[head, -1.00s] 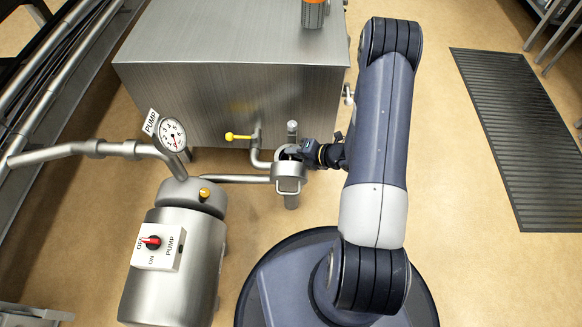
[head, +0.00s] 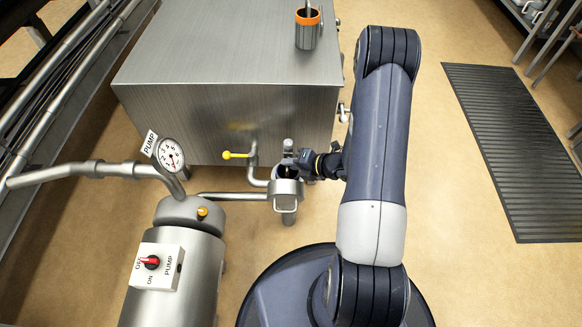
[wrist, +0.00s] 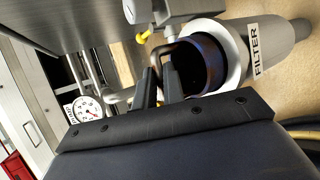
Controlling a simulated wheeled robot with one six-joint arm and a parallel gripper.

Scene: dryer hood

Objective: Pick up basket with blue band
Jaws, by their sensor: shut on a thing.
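The basket with the blue band (wrist: 207,62) is in the wrist view, a dark round opening with a dark blue rim. It sits within the mouth of the grey filter housing (wrist: 285,46), labelled FILTER. In the head view the housing (head: 287,190) stands at the front of the steel tank. My gripper (wrist: 160,78) is at the near side of the basket, its two fingers shut on the basket's grey handle. The gripper (head: 300,162) also shows over the housing in the head view. The basket's lower part is hidden inside the housing.
An orange-banded basket (head: 307,30) stands on the steel tank (head: 225,60). A yellow-handled valve (head: 237,155) is left of the housing. The pump (head: 180,260) with its gauge (head: 170,154) and switch box (head: 157,266) stands left. Floor right of my arm is open, with a dark mat (head: 525,145).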

